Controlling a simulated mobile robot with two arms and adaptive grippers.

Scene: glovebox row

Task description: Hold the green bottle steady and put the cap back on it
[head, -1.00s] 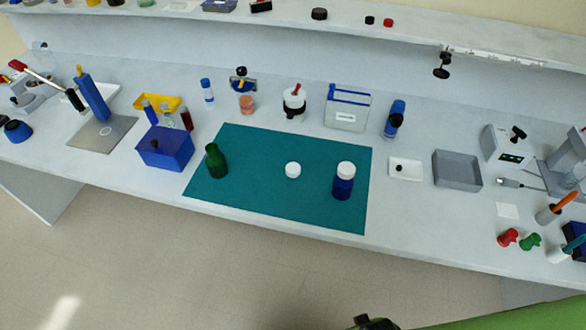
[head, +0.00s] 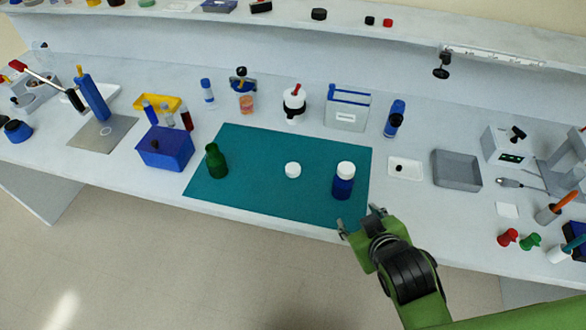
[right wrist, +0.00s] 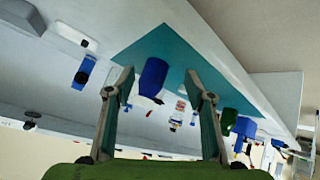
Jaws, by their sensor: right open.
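The green bottle (head: 216,162) stands uncapped on the left part of the teal mat (head: 260,202). A white cap (head: 293,170) lies on the mat to its right. A blue bottle with a white cap (head: 343,182) stands on the right part of the mat. My right gripper (head: 359,221) is open and empty at the front edge of the bench, just in front of the blue bottle. In the right wrist view the blue bottle (right wrist: 154,75) shows between the open fingers (right wrist: 160,82), farther off, and the green bottle (right wrist: 229,120) is to the right. My left gripper is not in view.
A blue box (head: 165,148) stands left of the mat. A white dish (head: 405,168) and a grey tray (head: 457,171) lie to its right. A rack (head: 347,108) and several bottles stand behind it. The mat between the green bottle and the cap is clear.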

